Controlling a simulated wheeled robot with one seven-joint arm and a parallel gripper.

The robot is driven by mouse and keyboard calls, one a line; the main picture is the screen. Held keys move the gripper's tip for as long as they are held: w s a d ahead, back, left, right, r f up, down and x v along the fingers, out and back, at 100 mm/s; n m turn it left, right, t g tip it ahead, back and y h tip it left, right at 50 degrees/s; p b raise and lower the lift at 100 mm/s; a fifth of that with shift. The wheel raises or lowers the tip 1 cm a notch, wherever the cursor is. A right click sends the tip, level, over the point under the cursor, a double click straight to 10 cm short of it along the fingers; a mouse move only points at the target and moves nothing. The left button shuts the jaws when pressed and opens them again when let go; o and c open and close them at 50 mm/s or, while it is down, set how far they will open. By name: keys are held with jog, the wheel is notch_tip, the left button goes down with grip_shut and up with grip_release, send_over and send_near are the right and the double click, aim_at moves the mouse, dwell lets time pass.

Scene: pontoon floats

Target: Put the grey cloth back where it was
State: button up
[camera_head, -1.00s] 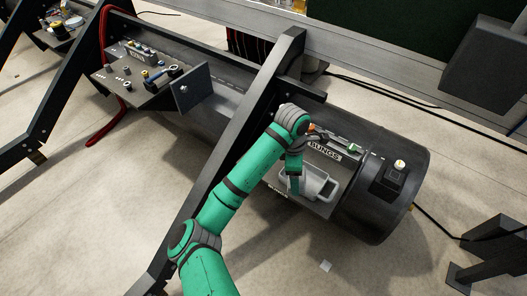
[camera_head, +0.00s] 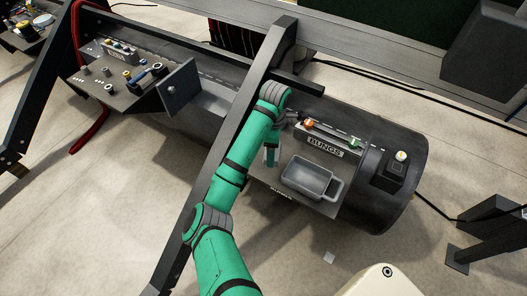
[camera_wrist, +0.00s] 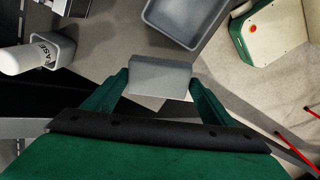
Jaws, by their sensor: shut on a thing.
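The grey cloth (camera_wrist: 160,78) shows in the wrist view as a folded grey block. My gripper (camera_wrist: 159,86) is shut on it, with one green finger at each end. In the head view my gripper (camera_head: 270,157) hangs over the dark float's top, left of the grey tray (camera_head: 311,178). The cloth cannot be made out there. The tray looks empty, and its edge also shows in the wrist view (camera_wrist: 190,18), beyond the cloth. I cannot tell how high the cloth is above the surface below.
The BUNGS rack (camera_head: 322,147) stands just behind the tray. A dark slanted beam (camera_head: 250,85) runs close beside my arm. A white bottle (camera_wrist: 30,58) stands in a grey holder at left in the wrist view. A control panel (camera_head: 125,75) lies further left.

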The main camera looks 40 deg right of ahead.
jog(key=shift+w+d+f, duration=0.2)
jog(key=shift+w+f, duration=0.45)
jog(key=shift+w, duration=0.2)
jog(key=w+f, duration=0.3)
jog(key=shift+w+f, duration=0.1)
jog(key=shift+f, duration=0.15)
jog(key=shift+w+d+f, duration=0.1)
jog(key=shift+w+f, duration=0.55)
jog(key=shift+f, duration=1.65)
jog(key=o, duration=1)
jog(key=shift+r, duration=0.1)
